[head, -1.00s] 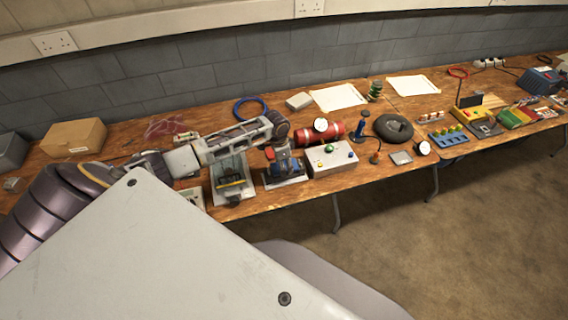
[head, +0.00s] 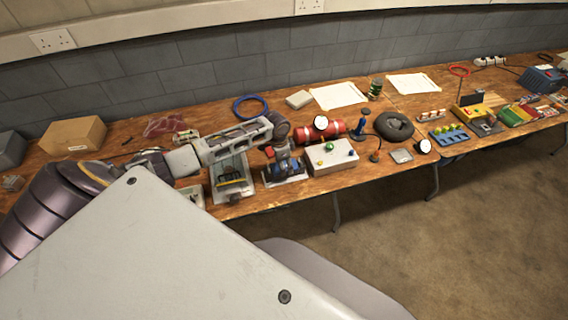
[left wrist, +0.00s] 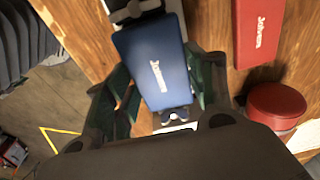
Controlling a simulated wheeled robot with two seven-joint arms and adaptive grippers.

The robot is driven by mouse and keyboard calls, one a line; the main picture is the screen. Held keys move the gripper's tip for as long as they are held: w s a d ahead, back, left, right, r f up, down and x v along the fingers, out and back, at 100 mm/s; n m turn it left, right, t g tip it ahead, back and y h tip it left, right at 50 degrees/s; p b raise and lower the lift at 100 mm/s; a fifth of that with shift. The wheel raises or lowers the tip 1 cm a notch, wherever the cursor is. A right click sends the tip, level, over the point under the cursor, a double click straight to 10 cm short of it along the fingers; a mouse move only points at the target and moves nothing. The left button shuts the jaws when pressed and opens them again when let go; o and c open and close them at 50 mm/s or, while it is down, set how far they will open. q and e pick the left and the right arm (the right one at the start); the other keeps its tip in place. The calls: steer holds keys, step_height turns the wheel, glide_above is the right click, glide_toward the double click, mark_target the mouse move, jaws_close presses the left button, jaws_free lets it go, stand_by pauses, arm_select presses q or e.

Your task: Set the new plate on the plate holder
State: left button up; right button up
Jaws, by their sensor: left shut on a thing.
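My left gripper (head: 286,166) is at the front of the table in the head view, low over a device with blue parts on a pale base. In the left wrist view, the gripper's dark green fingers (left wrist: 163,98) lie on both sides of a blue block (left wrist: 152,62) with white lettering. The gripper is shut on this blue block. The fingertip contact is partly hidden, and I cannot tell whether the block is lifted. I cannot pick out the new plate or the plate holder for certain. My right gripper is not in view.
A pale stand with a black and yellow part (head: 232,182) is left of the gripper. A white control box (head: 331,161) is close on its right, with a red cylinder (head: 335,127) behind. A red block (left wrist: 259,32) and a red round thing (left wrist: 275,103) show in the wrist view.

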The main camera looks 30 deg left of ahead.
arm_select(q)
steer(key=shift+f, duration=0.3)
steer(key=o, duration=1.2)
steer(key=shift+c, duration=0.2)
steer(key=shift+r, duration=0.1)
step_height(320, 180, up, 12)
steer(key=s+a, duration=0.1)
steer(key=shift+f, duration=0.2)
